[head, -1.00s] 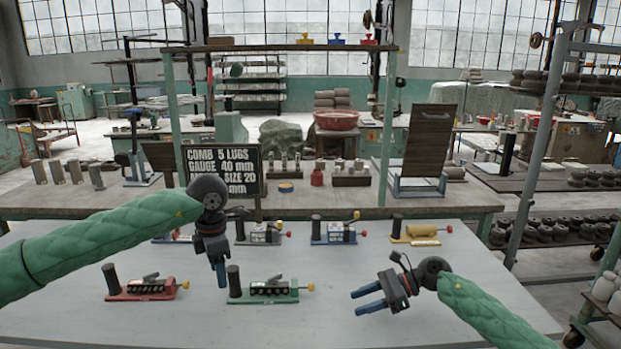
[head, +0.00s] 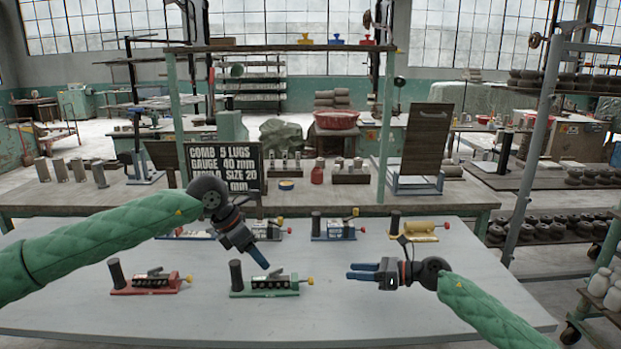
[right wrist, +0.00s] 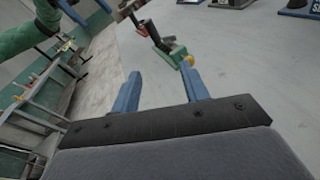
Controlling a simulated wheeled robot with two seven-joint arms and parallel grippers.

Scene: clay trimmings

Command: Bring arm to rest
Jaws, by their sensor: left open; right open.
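My left gripper (head: 257,250) hangs over the middle of the table, its blue fingers pointing down and right, above and behind the green device (head: 272,285). It holds nothing that I can see. My right gripper (head: 362,271) is open and empty over the right part of the table, its blue fingers pointing left. In the right wrist view its two fingers (right wrist: 160,92) stand apart with bare tabletop between them. Part of the green device (right wrist: 172,56) shows beyond them. The green sleeves on both arms are mine.
A red device (head: 150,283) stands front left on the grey table (head: 380,316). Blue (head: 335,230) and yellow (head: 418,231) devices stand along the back, one more partly hidden by my left arm. A sign (head: 222,165) stands behind. The front right tabletop is clear.

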